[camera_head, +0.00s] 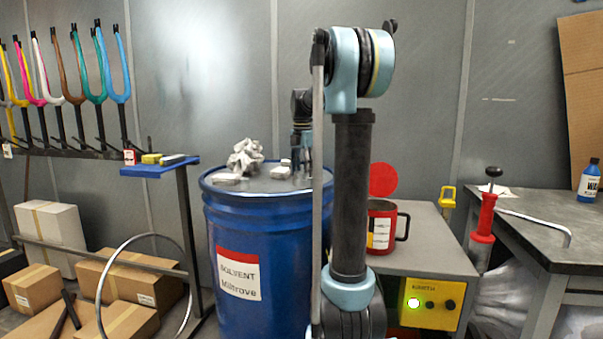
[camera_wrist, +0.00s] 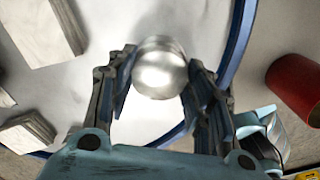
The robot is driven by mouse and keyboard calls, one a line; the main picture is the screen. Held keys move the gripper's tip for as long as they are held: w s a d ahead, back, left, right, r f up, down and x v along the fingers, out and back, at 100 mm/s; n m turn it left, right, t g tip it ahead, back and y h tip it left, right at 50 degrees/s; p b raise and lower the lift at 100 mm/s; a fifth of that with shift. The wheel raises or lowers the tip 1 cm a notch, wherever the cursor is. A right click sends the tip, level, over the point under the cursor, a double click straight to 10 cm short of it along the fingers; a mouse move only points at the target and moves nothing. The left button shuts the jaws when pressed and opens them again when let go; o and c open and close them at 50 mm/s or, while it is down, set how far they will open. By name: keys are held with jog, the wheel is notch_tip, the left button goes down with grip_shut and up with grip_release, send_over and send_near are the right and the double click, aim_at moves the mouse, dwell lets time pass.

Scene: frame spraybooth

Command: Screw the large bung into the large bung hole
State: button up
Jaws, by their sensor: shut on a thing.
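My gripper (camera_wrist: 160,84) is shut on a round, shiny metal bung (camera_wrist: 160,66), which sits between the two fingertips in the wrist view. The blue solvent drum (camera_head: 240,236) stands in the middle of the head view. My gripper is over the right part of its lid (camera_wrist: 205,22), close to the rim. In the head view my arm partly covers the gripper, and the bung cannot be made out. The large bung hole is not visible in either view. I cannot tell whether the bung touches the lid.
A crumpled grey rag (camera_head: 246,156) and pale blocks (camera_head: 228,178) lie on the lid. A red mug (camera_head: 380,226) stands on the grey cabinet right of the drum. A blue stand (camera_head: 160,169) is at left. A workbench (camera_head: 560,228) is at right.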

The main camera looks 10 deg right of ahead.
jog(key=shift+m, duration=0.5)
jog(key=o, duration=1.2)
jog(key=shift+r, duration=0.1)
